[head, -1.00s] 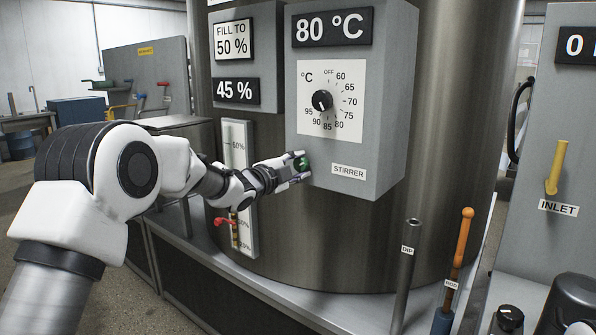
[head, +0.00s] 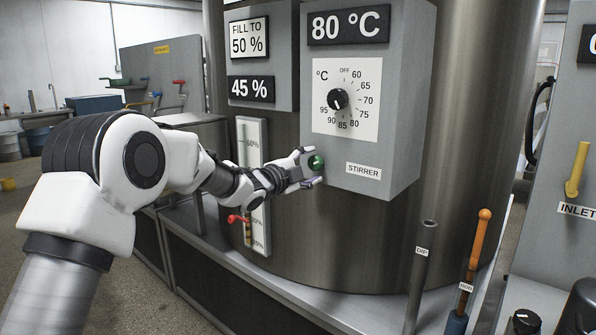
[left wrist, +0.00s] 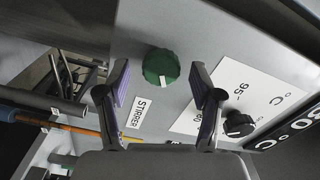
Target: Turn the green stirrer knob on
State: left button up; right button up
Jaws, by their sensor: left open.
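The green stirrer knob (head: 317,163) is on the lower left of the front of the grey control box, left of the STIRRER label (head: 363,170). In the left wrist view the round green knob (left wrist: 161,67) shows a small white mark at its lower edge. My left gripper (head: 313,167) is at the knob, open, with one finger above and one below it. In the left wrist view the open fingers (left wrist: 160,70) stand on either side of the knob, with gaps between. I cannot tell whether the tips reach past its face. My right gripper is out of view.
Above the knob is a black temperature dial (head: 338,99) under an 80 °C display (head: 348,25). A level gauge (head: 252,140) with a red lever (head: 238,219) is below left of the box. A DIP rod (head: 422,275) and an orange-handled rod (head: 480,240) stand at lower right.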

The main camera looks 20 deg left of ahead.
pick_arm(q)
jog(key=v, duration=1)
jog(key=shift+s, duration=0.4)
jog(key=shift+a+r, duration=0.1)
jog(key=shift+a, duration=0.05)
